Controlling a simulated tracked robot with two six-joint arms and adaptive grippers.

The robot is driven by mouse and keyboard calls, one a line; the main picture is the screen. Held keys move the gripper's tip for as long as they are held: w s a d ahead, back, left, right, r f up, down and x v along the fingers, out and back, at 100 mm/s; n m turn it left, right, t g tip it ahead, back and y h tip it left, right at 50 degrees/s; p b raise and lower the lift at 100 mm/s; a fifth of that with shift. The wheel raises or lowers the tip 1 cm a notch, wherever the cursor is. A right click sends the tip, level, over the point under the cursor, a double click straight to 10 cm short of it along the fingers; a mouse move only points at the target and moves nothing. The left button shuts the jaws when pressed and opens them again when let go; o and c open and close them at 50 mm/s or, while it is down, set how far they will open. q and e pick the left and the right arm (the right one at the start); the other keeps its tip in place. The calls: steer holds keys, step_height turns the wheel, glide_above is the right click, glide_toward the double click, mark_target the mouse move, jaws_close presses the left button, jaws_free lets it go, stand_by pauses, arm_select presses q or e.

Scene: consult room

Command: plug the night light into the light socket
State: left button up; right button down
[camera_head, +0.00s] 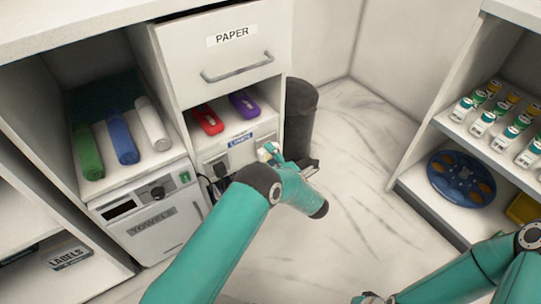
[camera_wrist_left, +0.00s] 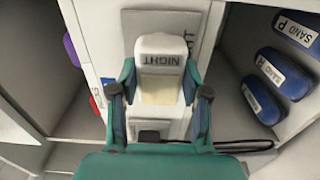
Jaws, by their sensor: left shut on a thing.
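The night light (camera_wrist_left: 160,48) is a small white block marked NIGHT with a cream lower part. My left gripper (camera_wrist_left: 159,82) is shut on it, one finger on each side. In the head view the night light (camera_head: 267,151) shows small and pale at the fingertips, by the cabinet's socket panel. A grey plate (camera_wrist_left: 132,26) with partly hidden lettering ending in HT lies behind the night light; its socket openings are hidden. I cannot tell whether the night light touches it. My right gripper (camera_head: 368,298) is only partly seen at the bottom edge, its jaws unclear.
A dark plug (camera_head: 221,170) with a cable sits on the panel left of my gripper. Red (camera_head: 207,120) and purple (camera_head: 244,104) objects lie on the shelf above. A dark bin (camera_head: 300,118) stands behind. Blue SAND rolls (camera_wrist_left: 283,75) lie right in the wrist view.

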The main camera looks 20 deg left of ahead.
arm_select(q)
steer(key=shift+b, duration=0.5)
stand_by(1.4)
steer(key=shift+w+a, duration=0.3)
steer(key=shift+a, duration=0.1)
stand_by(0.5)
steer(key=o, duration=1.2)
steer(key=shift+c, duration=0.2)
steer(key=v, duration=1.2)
